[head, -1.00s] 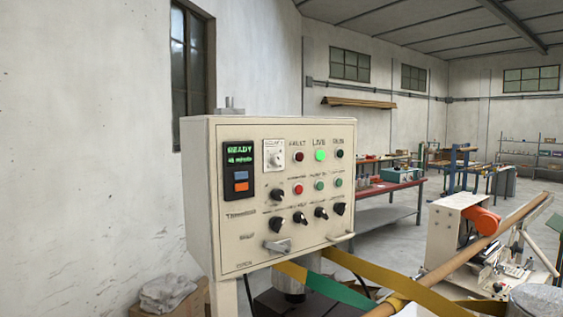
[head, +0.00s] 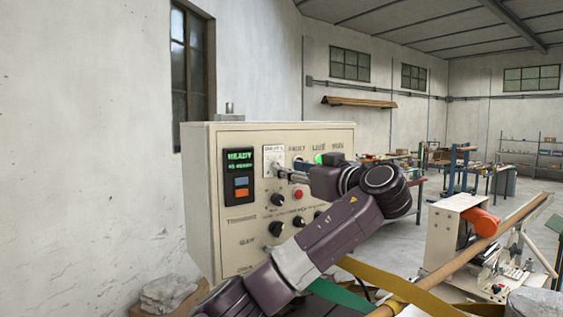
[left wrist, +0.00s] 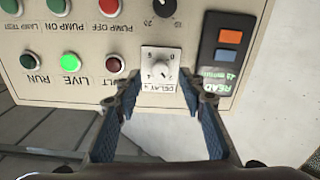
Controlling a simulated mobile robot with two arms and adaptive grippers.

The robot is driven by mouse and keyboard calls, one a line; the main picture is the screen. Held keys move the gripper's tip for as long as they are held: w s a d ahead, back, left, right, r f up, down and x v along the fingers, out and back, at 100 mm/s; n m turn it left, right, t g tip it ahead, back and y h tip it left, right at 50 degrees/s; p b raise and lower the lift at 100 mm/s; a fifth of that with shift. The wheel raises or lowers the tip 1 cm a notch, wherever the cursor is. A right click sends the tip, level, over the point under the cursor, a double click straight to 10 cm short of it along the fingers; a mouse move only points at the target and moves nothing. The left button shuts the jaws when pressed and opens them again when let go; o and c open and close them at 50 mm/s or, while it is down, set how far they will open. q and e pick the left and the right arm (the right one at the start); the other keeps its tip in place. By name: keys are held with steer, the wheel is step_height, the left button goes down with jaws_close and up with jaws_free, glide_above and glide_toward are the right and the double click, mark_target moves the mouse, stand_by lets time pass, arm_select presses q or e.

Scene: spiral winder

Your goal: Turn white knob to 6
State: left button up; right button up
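The white knob (left wrist: 160,69) sits on a white square plate marked DELAY, with small numbers around it. The left wrist view shows the panel upside down, and I cannot surely read the knob's setting. My left gripper (left wrist: 158,88) is open, its two blue-padded fingers on either side of the knob plate, with a gap to the knob on both sides. In the head view, my left gripper (head: 284,171) is right at the white plate (head: 273,153) on the control box (head: 200,180), and the fingers partly hide the knob. My right gripper is not in view.
Close by are a dark display (head: 240,175) with orange and blue buttons, the lit green LIVE lamp (left wrist: 71,63), a red lamp (left wrist: 113,64) and several black knobs such as this one (head: 277,200). Yellow and green strips (head: 400,285) run below the box.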

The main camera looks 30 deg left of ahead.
arm_select(q)
steer(key=p+x, duration=0.2)
steer(key=x, duration=0.3)
steer(key=shift+s, duration=0.1)
steer(key=shift+d, duration=0.1)
jaws_close()
